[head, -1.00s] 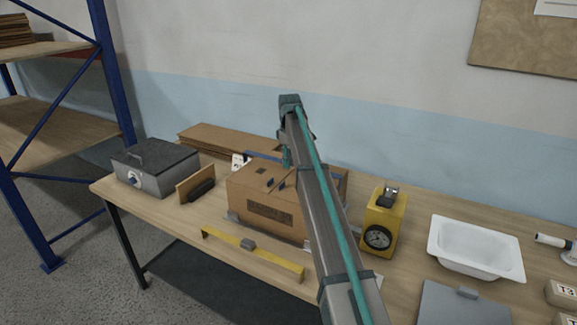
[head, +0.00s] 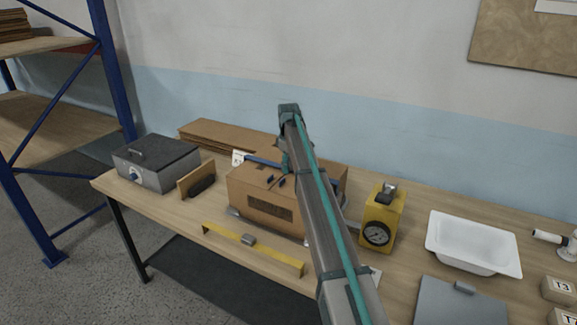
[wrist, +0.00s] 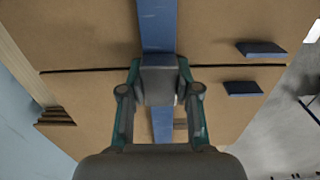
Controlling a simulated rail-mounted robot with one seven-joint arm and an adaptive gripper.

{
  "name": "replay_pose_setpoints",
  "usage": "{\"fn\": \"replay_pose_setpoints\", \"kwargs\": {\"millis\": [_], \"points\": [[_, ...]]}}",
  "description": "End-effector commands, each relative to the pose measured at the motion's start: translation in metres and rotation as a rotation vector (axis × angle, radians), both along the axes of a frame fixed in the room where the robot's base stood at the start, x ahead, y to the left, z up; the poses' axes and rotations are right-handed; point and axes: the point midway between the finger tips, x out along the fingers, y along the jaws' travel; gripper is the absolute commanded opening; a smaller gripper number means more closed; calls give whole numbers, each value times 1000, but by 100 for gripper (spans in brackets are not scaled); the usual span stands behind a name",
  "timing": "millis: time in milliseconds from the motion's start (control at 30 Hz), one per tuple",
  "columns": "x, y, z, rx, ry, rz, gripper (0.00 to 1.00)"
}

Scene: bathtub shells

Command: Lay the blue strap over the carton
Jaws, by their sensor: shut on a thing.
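The brown carton (head: 255,198) stands on the bench, its near side partly covered by my arm; its top with a dark seam fills much of the wrist view (wrist: 90,45). The blue strap (head: 262,160) shows at the carton's far side in the head view. In the wrist view the strap (wrist: 158,25) runs lengthwise over the carton top, crossing the seam. My gripper (wrist: 160,90) is shut on the strap's grey grip block. I cannot tell whether the strap touches the carton. The fingers are mostly hidden behind my arm in the head view.
Two small blue pads (wrist: 262,48) lie on the carton top. A yellow gauge box (head: 382,215) and white basin (head: 475,245) stand right, a grey lidded box (head: 155,165) left. Flat cardboard (head: 215,138) lies behind.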

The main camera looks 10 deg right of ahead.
Motion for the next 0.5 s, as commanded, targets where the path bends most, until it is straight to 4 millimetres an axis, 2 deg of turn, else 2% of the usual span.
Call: {"fn": "replay_pose_setpoints", "kwargs": {"millis": [367,400,500], "points": [[-2,0,-13,0,6,0,0],[-2,0,-13,0,8,0,38],[-3,0,-14,0,9,0,55]]}}
